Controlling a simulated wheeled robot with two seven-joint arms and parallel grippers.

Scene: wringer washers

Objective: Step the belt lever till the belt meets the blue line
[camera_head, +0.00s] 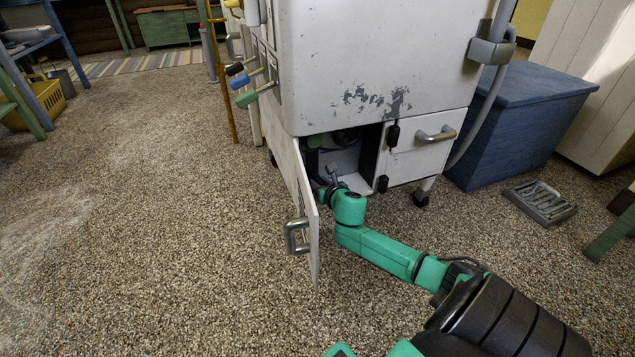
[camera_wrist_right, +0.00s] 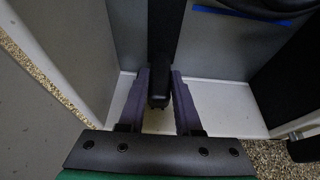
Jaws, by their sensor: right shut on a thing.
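The belt lever, a black upright bar with a rounded knob (camera_wrist_right: 159,95), stands in the open lower compartment of the white washer (camera_head: 380,60). My right gripper (camera_head: 330,178) reaches into that compartment. In the right wrist view, my right gripper (camera_wrist_right: 160,78) has its two dark purple fingers shut on the lever's knob, one on each side. The blue line (camera_wrist_right: 228,14) is a short strip on the grey back panel, right of the lever. A dark curved band, possibly the belt (camera_wrist_right: 262,9), shows at the top edge beside the line; whether they meet is unclear.
The compartment door (camera_head: 305,215) hangs open left of my right arm. A closed drawer (camera_head: 420,148) is to its right. A blue chest (camera_head: 525,110) and a tool tray (camera_head: 540,202) stand further right. Carpet at left is clear.

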